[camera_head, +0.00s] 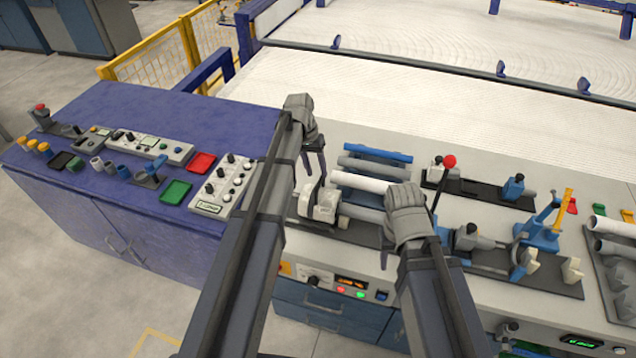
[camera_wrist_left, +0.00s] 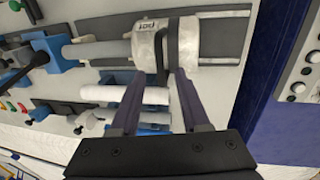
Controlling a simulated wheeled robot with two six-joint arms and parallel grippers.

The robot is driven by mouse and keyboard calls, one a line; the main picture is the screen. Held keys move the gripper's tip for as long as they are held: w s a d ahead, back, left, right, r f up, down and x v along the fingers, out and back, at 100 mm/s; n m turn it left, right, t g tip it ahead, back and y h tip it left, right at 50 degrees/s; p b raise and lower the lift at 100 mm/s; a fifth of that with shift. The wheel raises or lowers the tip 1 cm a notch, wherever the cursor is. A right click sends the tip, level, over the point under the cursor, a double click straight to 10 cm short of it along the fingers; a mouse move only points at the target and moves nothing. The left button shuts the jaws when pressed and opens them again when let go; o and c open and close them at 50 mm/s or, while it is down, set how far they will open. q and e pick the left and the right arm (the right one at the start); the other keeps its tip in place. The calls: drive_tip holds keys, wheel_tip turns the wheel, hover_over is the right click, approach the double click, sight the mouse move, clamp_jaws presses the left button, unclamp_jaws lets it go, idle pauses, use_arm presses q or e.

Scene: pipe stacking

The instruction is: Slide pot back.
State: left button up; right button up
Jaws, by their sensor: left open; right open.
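The pot (camera_head: 322,206) is a white-grey rounded body on a dark rail plate on the light bench, left of a grey pipe. In the left wrist view the pot (camera_wrist_left: 165,42) bears its label and a dark handle bar, with the pipe (camera_wrist_left: 95,50) at its left. My left gripper (camera_head: 313,162) is open and hovers just behind the pot in the head view. In the left wrist view its fingertips (camera_wrist_left: 160,78) are apart, close to the pot's near edge; contact is unclear. My right gripper (camera_head: 387,250) is open, in front of the pipe, partly hidden by its hand.
Blue, grey and white tubes (camera_head: 376,153) lie behind the pipe. A red-knobbed lever (camera_head: 449,162) and a blue clamp (camera_head: 540,235) stand to the right. A purple cabinet (camera_head: 225,110) with control boxes is at the left.

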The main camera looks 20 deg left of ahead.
sight(320, 199)
use_arm(q)
drive_tip(key=f+b, duration=0.2)
drive_tip(key=f, duration=0.1)
drive_tip(key=shift+d+f, duration=0.25)
drive_tip(key=shift+d, duration=0.1)
use_arm(e)
wheel_tip(320, 199, down, 4)
drive_tip(key=shift+r, duration=0.25)
use_arm(q)
clamp_jaws()
drive_tip(key=shift+a, duration=0.1)
idle(0.6)
